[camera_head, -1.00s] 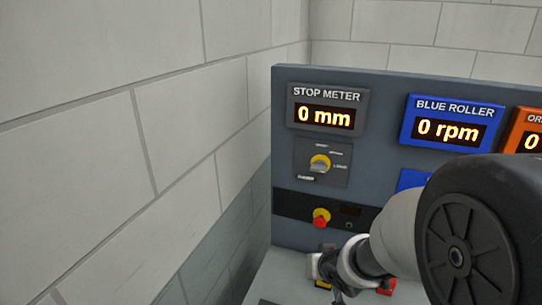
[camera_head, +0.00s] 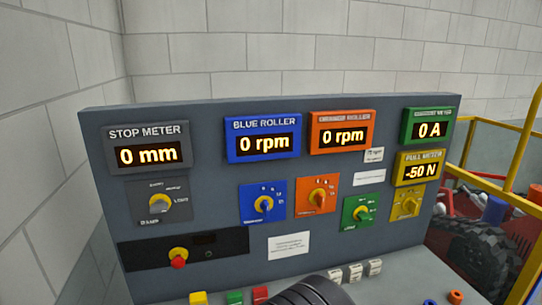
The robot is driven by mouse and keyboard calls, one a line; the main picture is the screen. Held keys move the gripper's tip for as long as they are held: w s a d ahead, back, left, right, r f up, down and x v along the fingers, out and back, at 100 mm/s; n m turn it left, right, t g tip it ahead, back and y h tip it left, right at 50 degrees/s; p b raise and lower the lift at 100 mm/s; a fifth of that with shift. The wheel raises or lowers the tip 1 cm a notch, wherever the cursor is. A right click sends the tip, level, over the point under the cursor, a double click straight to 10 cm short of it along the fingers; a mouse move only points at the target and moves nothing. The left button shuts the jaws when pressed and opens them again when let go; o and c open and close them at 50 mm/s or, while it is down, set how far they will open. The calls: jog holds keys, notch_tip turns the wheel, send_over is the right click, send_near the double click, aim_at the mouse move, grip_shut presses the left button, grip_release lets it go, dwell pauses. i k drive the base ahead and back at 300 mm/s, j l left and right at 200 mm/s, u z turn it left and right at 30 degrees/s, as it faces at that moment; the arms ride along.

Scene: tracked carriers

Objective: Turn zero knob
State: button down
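A grey control panel (camera_head: 215,197) carries several rotary knobs, and I cannot read a "zero" label on any of them. Under the STOP METER display (camera_head: 147,155), a yellow and grey knob (camera_head: 164,202) sits on a dark plate. To its right are a knob on a blue plate (camera_head: 263,203), one on an orange plate (camera_head: 317,197), one on a green plate (camera_head: 361,213) and one on a yellow plate (camera_head: 408,203). The displays read 0 mm, 0 rpm, 0 rpm, 0 A and -50 N. My gripper is out of view; only a dark part of my arm shows at the bottom edge.
A red and yellow stop button (camera_head: 178,257) sits on a black strip at lower left. Yellow, green and red buttons (camera_head: 234,297) and white switches (camera_head: 354,271) are on the desk below. Yellow railings (camera_head: 500,190) and a large black tyre (camera_head: 470,255) stand at right.

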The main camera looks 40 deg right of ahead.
aim_at(412, 206)
jog(key=z, duration=1.2)
jog(key=l+z, duration=0.15)
jog(key=l, duration=0.25)
jog(key=i+l+z, duration=0.15)
jog(key=l, duration=0.2)
jog(key=i+l+z, duration=0.15)
jog(key=l, duration=0.25)
jog(key=k, duration=0.05)
